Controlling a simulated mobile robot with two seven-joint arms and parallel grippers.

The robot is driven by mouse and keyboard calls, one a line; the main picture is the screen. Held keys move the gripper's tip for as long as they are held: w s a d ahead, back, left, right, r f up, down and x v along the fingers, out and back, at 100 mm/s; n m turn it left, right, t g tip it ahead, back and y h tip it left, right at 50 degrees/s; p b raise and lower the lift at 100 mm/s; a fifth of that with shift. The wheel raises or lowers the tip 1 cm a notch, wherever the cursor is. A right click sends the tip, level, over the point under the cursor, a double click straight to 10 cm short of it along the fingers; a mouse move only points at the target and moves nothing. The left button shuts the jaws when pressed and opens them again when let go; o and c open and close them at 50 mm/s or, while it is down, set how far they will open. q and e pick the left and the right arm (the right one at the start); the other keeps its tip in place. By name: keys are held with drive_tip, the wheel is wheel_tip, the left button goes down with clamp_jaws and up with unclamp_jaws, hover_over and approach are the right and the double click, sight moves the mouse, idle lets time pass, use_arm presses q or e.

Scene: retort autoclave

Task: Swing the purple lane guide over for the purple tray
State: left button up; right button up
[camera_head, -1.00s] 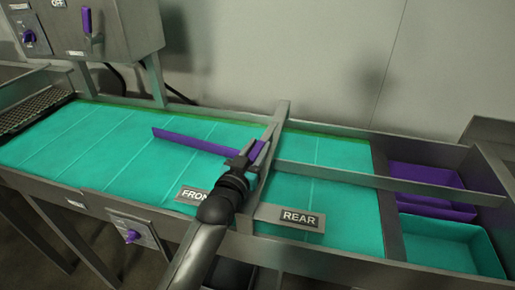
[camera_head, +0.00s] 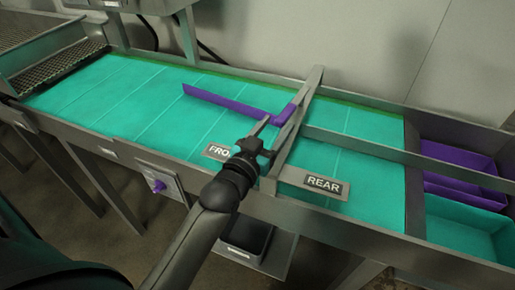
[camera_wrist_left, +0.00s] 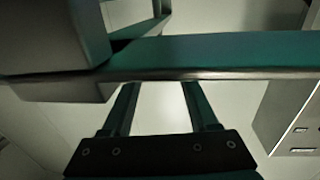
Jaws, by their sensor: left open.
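The purple lane guide (camera_head: 232,105) is a thin bar standing over the teal belt (camera_head: 110,105) in the head view. It runs from a free end at the left to a purple end piece beside the grey crossbar (camera_head: 298,118). My left gripper (camera_head: 263,130) is open, just nearer than that end, with nothing seen in it. In the left wrist view its two fingers (camera_wrist_left: 160,105) are apart, and a bar crosses beyond them. The purple tray (camera_head: 458,160) sits at the right end of the belt, behind the teal tray (camera_head: 470,224). My right gripper is not in view.
A grey divider rail (camera_head: 375,150) runs from the crossbar to between the trays. FRONT (camera_head: 217,152) and REAR (camera_head: 322,185) plates line the near side. A purple knob (camera_head: 158,185) sits on the front panel. The belt's left part is clear.

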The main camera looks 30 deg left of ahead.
use_arm(q)
drive_tip(key=s, duration=0.8)
drive_tip(key=shift+a+b, duration=0.2)
drive_tip(key=shift+b, duration=0.1)
drive_tip(key=shift+c, duration=0.2)
